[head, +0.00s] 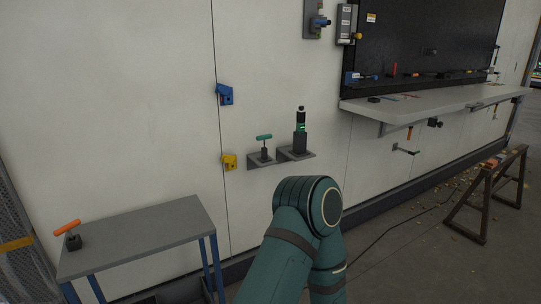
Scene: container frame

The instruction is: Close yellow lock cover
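The yellow lock cover (229,162) is a small yellow piece on the white wall, beside the vertical seam and left of two small grey shelves. Its fine shape is too small to tell, so I cannot say whether it is open or closed. A similar blue piece (225,94) is on the wall above it. My teal arm rises from the bottom middle, bends at the elbow and goes back down, right of and apart from the yellow cover. Neither gripper shows in the head view.
A grey table (140,236) with an orange-handled tool (68,228) stands at lower left. Small wall shelves (261,162) hold a green-handled tool (264,140) and a dark green device (300,136). A workbench (440,103) and a brown trestle (487,190) are at right.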

